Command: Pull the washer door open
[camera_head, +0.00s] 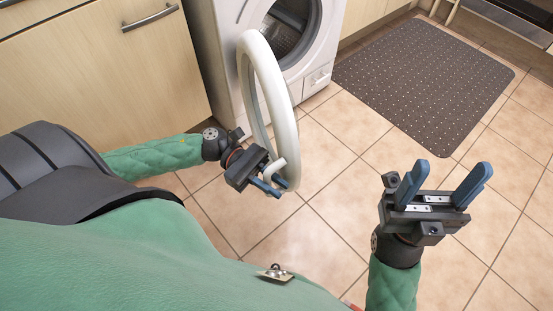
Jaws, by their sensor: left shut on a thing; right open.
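The washer (222,62) is white and stands at the top middle of the head view. Its round door (253,62) is swung open and stands out toward me, seen nearly edge-on as a white ring. The round opening with the drum (289,30) shows behind it. My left gripper (270,186) is at the lower edge of the door and is shut on the door's handle part (278,168); the fingers partly hide the grip. My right gripper (438,188) is open and empty, over the tiles to the right, apart from the washer.
Wooden cabinets (90,75) stand left of the washer, with a metal drawer handle (150,18). A dark dotted mat (425,85) lies on the tiled floor (335,180) to the right. The floor between my grippers is clear.

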